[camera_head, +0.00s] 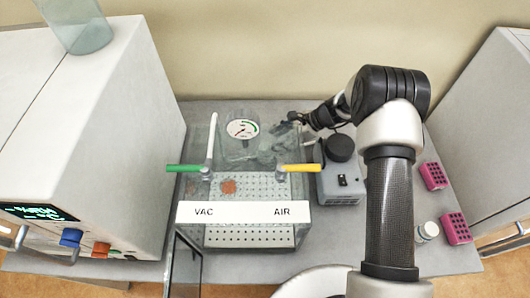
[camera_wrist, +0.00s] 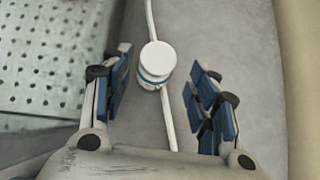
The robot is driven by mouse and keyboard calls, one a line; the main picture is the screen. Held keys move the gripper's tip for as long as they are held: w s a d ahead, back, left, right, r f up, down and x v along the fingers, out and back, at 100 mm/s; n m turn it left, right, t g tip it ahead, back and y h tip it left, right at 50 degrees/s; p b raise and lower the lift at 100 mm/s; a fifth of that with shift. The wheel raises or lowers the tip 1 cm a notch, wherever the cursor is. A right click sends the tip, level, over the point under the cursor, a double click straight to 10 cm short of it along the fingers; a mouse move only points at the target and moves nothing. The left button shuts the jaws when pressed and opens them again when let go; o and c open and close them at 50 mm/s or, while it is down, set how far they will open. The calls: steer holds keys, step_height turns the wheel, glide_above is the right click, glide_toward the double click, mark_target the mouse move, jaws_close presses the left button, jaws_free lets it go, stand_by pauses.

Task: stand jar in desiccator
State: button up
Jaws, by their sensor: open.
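A small jar with a white lid and blue band (camera_wrist: 155,64) shows in the wrist view on the grey bench. It lies between the spread fingers of my gripper (camera_wrist: 162,92), with a gap on each side. In the head view my gripper (camera_head: 273,147) is at the back right of the clear desiccator (camera_head: 298,208); I cannot make out that jar there. The desiccator has a perforated shelf (camera_head: 225,240), which also shows at the left of the wrist view (camera_wrist: 45,70). Its dark-framed door (camera_head: 184,268) stands swung out at the front left.
A pressure gauge (camera_head: 242,128), a green handle (camera_head: 186,168) and a yellow handle (camera_head: 300,168) are on the desiccator. Orange material (camera_head: 229,186) shows inside. A grey pump (camera_head: 341,183), another white-lidded jar (camera_head: 428,231) and pink racks (camera_head: 457,228) are to the right. A pale hose (camera_wrist: 168,120) runs past the jar.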

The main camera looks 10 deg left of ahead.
steer(key=x, duration=0.5)
steer(key=shift+d, duration=0.15)
steer(key=shift+s, duration=0.1)
steer(key=shift+d, duration=0.1)
steer(key=c, duration=1)
steer(key=shift+r, duration=0.1)
